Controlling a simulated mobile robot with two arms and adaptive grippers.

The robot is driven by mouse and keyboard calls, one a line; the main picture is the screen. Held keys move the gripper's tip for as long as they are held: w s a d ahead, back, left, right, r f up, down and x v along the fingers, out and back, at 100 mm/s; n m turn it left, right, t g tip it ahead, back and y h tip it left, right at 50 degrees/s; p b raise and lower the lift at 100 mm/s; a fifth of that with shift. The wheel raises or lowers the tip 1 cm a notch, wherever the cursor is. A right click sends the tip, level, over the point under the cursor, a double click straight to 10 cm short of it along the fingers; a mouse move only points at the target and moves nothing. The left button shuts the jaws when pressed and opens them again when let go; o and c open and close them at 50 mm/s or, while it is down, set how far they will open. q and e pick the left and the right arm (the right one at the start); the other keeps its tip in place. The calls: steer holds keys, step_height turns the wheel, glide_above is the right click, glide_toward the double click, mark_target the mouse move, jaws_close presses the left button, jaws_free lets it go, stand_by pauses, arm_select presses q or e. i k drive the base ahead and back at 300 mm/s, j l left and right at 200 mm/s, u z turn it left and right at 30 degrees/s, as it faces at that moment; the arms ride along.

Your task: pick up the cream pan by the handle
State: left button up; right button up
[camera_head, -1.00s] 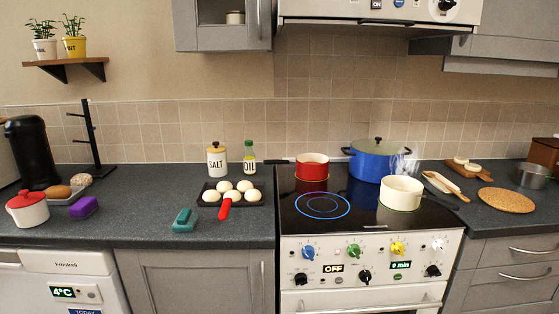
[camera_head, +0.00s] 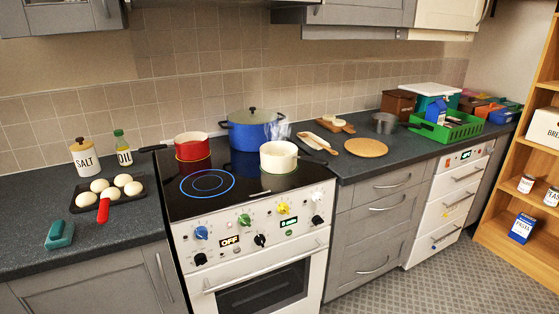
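The cream pan (camera_head: 279,157) stands upright on the front right of the black glass hob (camera_head: 170,206), with steam rising above it. Its dark handle (camera_head: 314,159) points right, toward the counter beside the hob. Neither of my grippers shows in the head view.
A blue pot (camera_head: 250,133) and a red pan (camera_head: 192,147) stand on the hob behind and left of the cream pan. A wooden board with a utensil (camera_head: 318,143) and a round cork mat (camera_head: 366,148) lie right of it. A lit blue ring (camera_head: 207,184) is clear.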

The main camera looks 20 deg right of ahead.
mark_target(278, 151)
steer(key=i+j, duration=0.15)
steer(key=i, duration=0.3)
steer(key=i+j+z, duration=0.2)
steer(key=i+z, duration=0.25)
steer(key=i+j+z, duration=0.3)
steer(key=z, duration=0.15)
steer(key=i+z, duration=0.1)
steer(key=z, duration=0.2)
